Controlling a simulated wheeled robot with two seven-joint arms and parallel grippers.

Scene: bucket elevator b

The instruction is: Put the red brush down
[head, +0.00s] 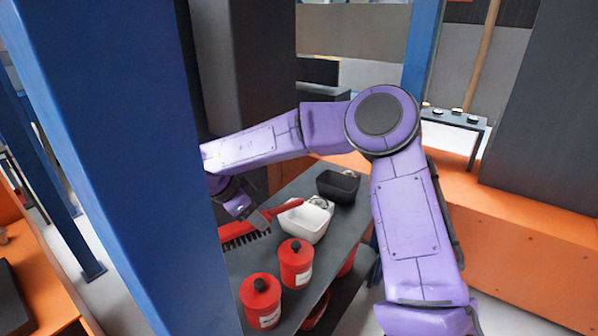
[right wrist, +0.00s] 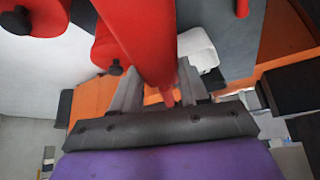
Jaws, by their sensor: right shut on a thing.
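The red brush (head: 232,231) has dark bristles and a red handle that reaches right toward the white bin. My right gripper (head: 258,219) is shut on it. In the right wrist view the red brush (right wrist: 140,35) runs between the two grey fingers (right wrist: 158,90). The brush is over the left part of the dark grey tabletop (head: 279,203); I cannot tell whether the bristles touch it. The blue post hides the brush's left end. My left gripper is not in view.
A white bin (head: 304,223) and a black bin (head: 338,187) stand on the tabletop. Two red canisters with black knobs, a nearer one (head: 262,303) and a farther one (head: 297,266), stand in front. A thick blue post (head: 110,150) blocks the left side.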

